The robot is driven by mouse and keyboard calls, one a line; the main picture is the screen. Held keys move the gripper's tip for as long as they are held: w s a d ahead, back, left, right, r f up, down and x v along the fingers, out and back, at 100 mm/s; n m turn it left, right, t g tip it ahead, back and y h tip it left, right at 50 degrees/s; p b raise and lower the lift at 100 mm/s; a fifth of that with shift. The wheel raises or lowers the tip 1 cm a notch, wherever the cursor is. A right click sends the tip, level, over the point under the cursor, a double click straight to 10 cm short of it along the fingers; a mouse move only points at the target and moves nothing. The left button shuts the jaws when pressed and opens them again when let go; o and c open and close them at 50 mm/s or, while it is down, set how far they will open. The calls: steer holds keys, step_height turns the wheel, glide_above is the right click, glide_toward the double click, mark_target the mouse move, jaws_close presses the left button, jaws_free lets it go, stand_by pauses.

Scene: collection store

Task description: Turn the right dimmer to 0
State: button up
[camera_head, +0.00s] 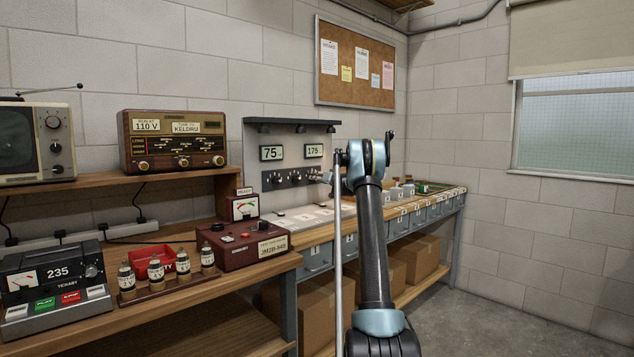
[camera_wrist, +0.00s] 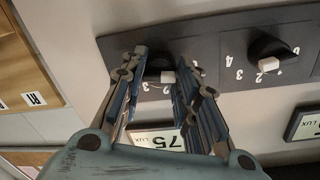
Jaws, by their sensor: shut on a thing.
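The right dimmer (camera_wrist: 167,77) is a black knob with a white pointer, upside down in the wrist view. Its pointer sits near the mark 2. My gripper (camera_wrist: 166,68) is shut on this knob, with a finger on each side. The fingers hide part of the knob and its scale. In the head view my gripper (camera_head: 324,178) is at the right end of the black dimmer strip (camera_head: 285,186). The other display (camera_head: 271,153) reads 75.
A neighbouring dimmer (camera_wrist: 268,50) is close beside my gripper. A dark shelf (camera_head: 290,122) overhangs the panel. A red meter box (camera_head: 240,246) stands at the front left.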

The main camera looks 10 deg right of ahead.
steer(key=shift+f, duration=0.1)
steer(key=o, duration=1.1)
steer(key=shift+w+f, duration=0.1)
steer(key=shift+f, duration=0.05)
steer(key=v, duration=1.2)
steer(key=shift+w, duration=0.1)
